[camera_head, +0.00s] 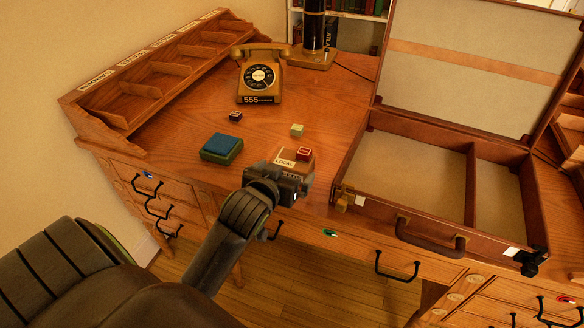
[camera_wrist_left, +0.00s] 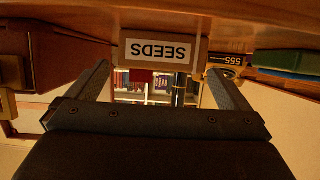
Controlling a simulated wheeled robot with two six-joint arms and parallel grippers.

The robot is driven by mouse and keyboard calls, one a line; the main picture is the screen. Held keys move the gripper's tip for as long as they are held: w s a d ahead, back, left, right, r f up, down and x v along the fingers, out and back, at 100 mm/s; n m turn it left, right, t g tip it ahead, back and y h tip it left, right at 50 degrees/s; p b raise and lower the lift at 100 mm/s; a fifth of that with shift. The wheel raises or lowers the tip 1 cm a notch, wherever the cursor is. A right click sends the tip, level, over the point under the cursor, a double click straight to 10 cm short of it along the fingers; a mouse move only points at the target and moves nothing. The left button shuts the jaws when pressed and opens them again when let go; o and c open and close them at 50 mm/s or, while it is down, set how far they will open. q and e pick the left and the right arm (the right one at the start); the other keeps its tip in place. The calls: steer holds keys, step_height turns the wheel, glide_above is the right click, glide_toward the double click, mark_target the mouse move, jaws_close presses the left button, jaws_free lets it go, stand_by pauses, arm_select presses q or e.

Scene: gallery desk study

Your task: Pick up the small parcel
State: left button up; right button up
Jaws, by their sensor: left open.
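A small brown parcel (camera_head: 285,161) with a white LOCAL label on top sits near the desk's front edge. In the left wrist view, which is upside down, its front face (camera_wrist_left: 163,55) reads SEEDS. My left gripper (camera_head: 292,174) is open and low at the parcel's front side, hiding part of it. In the wrist view the parcel shows ahead, between the two fingers; I cannot tell whether they touch it. A small red box (camera_head: 305,153) is right at the parcel's back right; whether it rests on the parcel is unclear. My right gripper is not in view.
An open briefcase (camera_head: 344,170) stands to the right. A blue-green book-like block (camera_head: 221,147) lies to the left. A pigeonhole rack (camera_head: 128,92) lines the left side.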

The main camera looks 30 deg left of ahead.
mark_target(289, 165)
arm_select(q)
steer(key=shift+r+b+x, duration=0.15)
steer(key=shift+x, duration=1.5)
steer(key=shift+r+b+x, duration=0.15)
steer(key=shift+x, duration=1.55)
steer(key=shift+a, duration=0.15)
steer(key=c, duration=0.9)
